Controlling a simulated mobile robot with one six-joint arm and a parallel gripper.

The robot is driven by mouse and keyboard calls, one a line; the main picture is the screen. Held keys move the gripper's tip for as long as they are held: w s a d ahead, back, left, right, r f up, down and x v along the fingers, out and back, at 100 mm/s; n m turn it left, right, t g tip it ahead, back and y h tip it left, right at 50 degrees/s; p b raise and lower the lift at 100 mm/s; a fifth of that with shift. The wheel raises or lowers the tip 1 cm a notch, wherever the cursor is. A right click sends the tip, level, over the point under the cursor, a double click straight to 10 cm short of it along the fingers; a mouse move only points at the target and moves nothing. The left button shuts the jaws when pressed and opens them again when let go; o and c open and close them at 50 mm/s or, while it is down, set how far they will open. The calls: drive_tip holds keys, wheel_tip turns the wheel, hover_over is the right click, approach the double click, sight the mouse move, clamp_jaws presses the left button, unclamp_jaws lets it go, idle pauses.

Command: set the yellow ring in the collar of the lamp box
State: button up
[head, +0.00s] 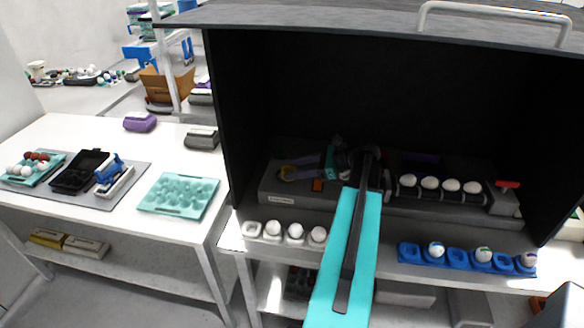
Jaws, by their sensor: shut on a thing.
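The yellow ring (286,174) shows small at the left of the dark booth, over the lamp box (268,193), a long low grey box with a white label on its front. My gripper (300,168) reaches left from my teal and black arm, its purple-grey fingers at the ring. It is shut on the yellow ring. The ring is close to the top of the box; I cannot tell whether it touches. The collar cannot be made out; the ring and gripper may hide it.
Eggs on rollers (430,194) stand right of my arm, beside a red-topped block (507,190). A blue egg rack (466,258) and white egg cups (276,232) line the front ledge. The black booth (235,120) encloses the box. A teal tray (179,195) lies on the left table.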

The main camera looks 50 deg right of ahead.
sight(292, 169)
drive_tip(key=shift+w+d+f+p, duration=0.1)
drive_tip(key=shift+w+d+p, duration=0.1)
drive_tip(key=shift+w+d, duration=0.45)
drive_tip(key=shift+w+d+f+p, duration=0.1)
drive_tip(key=shift+w+d+p, duration=0.15)
drive_tip(key=shift+w, duration=0.6)
drive_tip(key=shift+w+d+p, duration=0.35)
drive_tip(key=shift+w+d, duration=0.1)
drive_tip(key=shift+w, duration=0.15)
drive_tip(key=shift+a+f+p, duration=0.1)
drive_tip(key=shift+f+p, duration=0.6)
drive_tip(key=shift+f, duration=1.1)
drive_tip(key=o, duration=1)
drive_tip(key=shift+o, duration=0.2)
drive_tip(key=shift+s, duration=0.15)
